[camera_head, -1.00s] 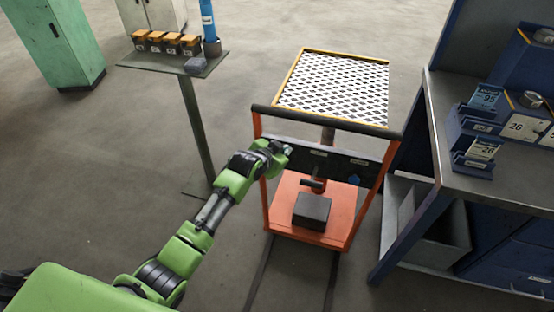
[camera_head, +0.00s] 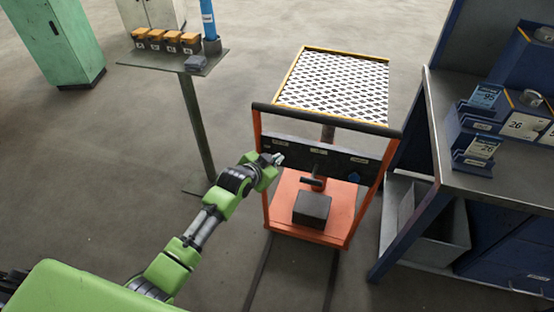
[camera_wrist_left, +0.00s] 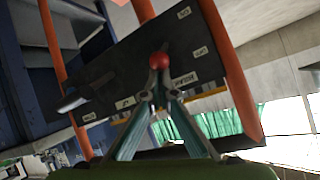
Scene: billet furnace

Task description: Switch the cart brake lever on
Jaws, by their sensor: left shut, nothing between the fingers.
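The orange cart (camera_head: 346,228) stands at the centre of the head view. Its dark panel (camera_head: 335,161) carries small white labels and also shows tilted in the left wrist view (camera_wrist_left: 125,72). A red ball knob (camera_wrist_left: 159,60) shows in front of the panel in the wrist view; I cannot tell whether it is the brake lever's end. My left gripper (camera_head: 279,159) is at the panel's left end, shut and empty. In the wrist view its fingertips (camera_wrist_left: 160,78) overlap the knob's lower edge; contact is unclear. My right gripper is out of view.
The cart has a black push bar (camera_head: 325,121), a patterned top (camera_head: 335,85) and a dark block (camera_head: 312,209) on its lower deck. A blue workbench (camera_head: 410,233) stands close on the right. A post stand (camera_head: 198,130) is behind left.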

